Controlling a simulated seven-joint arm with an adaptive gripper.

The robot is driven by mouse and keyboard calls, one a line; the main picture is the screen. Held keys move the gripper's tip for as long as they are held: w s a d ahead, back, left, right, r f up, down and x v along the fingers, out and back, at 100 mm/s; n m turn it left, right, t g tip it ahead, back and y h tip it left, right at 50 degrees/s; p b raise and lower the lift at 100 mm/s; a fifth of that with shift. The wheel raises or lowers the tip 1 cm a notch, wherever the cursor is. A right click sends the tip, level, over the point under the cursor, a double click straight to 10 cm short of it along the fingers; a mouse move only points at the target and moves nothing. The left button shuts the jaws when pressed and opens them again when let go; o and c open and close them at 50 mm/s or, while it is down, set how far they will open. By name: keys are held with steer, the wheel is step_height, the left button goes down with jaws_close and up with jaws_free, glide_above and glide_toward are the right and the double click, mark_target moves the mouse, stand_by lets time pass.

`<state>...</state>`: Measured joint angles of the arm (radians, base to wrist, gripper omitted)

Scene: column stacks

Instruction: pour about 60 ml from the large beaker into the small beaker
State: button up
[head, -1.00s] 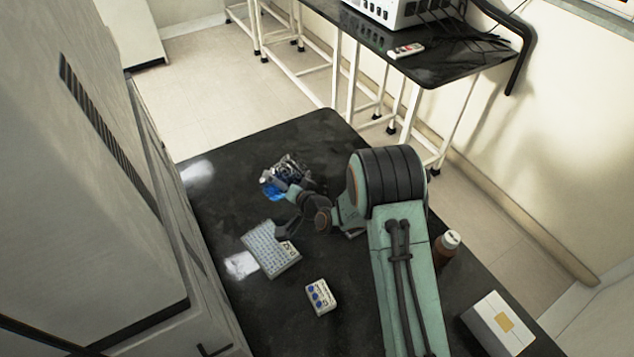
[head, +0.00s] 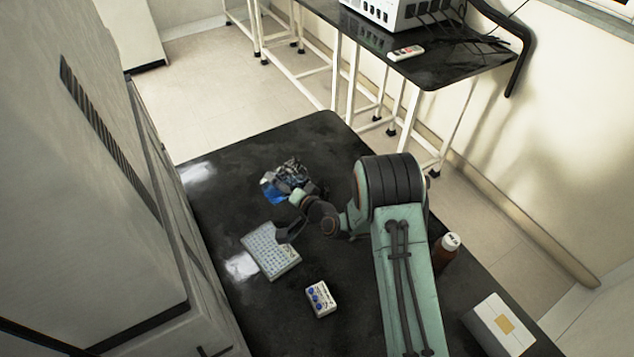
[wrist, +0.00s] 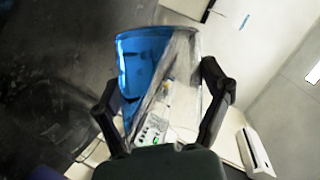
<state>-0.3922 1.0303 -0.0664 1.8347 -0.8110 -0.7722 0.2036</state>
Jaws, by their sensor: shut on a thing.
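The large beaker (wrist: 150,75) is clear glass with blue liquid (wrist: 140,62) in it. In the wrist view it sits between the two dark fingers of my gripper (wrist: 160,92), which is shut on it. The liquid lies to the left side of the beaker, with a slanting surface, so the beaker is tilted. In the head view the blue liquid (head: 273,194) shows at the far part of the black bench, beside my gripper (head: 289,183). Glass and dark parts overlap there, and I cannot make out the small beaker separately or see any stream.
On the black bench (head: 240,160), a pale well plate (head: 268,250) lies close to my wrist. A small white box with blue spots (head: 321,299) lies nearer. A brown bottle with a white cap (head: 446,253) and a white carton (head: 499,325) stand right of my arm.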

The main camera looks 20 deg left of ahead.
steer(key=shift+r+m+y+b, duration=0.3)
steer(key=shift+m+b, duration=0.1)
steer(key=shift+b, duration=0.25)
steer(key=shift+w+d, duration=0.1)
steer(key=shift+d, duration=0.15)
stand_by(0.3)
steer(key=shift+r+m+b, duration=0.3)
steer(key=shift+m+b, duration=0.1)
steer(key=shift+b, duration=0.65)
stand_by(0.3)
steer(key=shift+a+r+y, duration=0.1)
steer(key=shift+a+y, duration=0.05)
steer(key=shift+y, duration=0.25)
steer(key=shift+w+r+m+b, duration=0.15)
steer(key=shift+r+m+b, duration=0.2)
steer(key=shift+b, duration=0.45)
steer(key=shift+s+a+f+n+h, duration=0.3)
steer(key=shift+s+a+f+n, duration=0.15)
steer(key=shift+f+n, duration=0.2)
steer(key=shift+w+f+n+h, duration=0.1)
steer(key=shift+f+n+h, duration=0.2)
steer(key=shift+d+r+n+h+p, duration=0.1)
steer(key=shift+r+n+h+p, duration=0.1)
steer(key=shift+n+h+p, duration=0.35)
steer(key=shift+d+r+n+h+p, duration=0.15)
steer(key=shift+n+h+p, duration=0.15)
steer(key=shift+n+h, duration=0.35)
stand_by(0.4)
